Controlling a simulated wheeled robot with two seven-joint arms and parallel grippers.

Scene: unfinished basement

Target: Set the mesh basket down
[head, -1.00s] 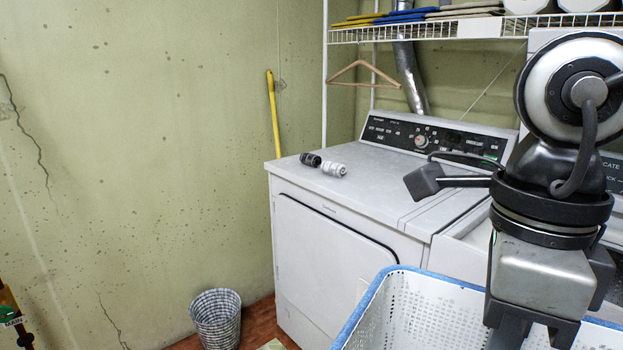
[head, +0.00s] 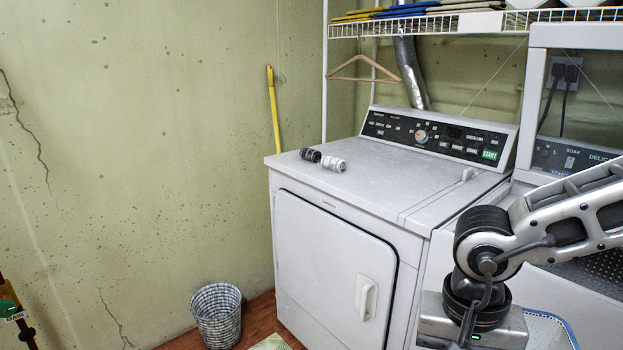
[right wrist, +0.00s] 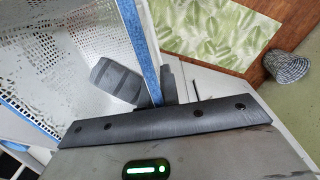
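The mesh basket is white and perforated with a blue rim. In the head view only a corner of it (head: 548,322) shows at the bottom right, beside my right wrist. In the right wrist view its wall (right wrist: 60,45) fills the upper left. My right gripper (right wrist: 146,82) has one dark finger on the inner side of the wall and the other on the outer side, with the blue rim between them, so it is shut on the basket. The basket's underside is hidden, so I cannot tell what it rests on. My left gripper is not in view.
A leaf-pattern mat (right wrist: 215,30) lies on the wood floor.

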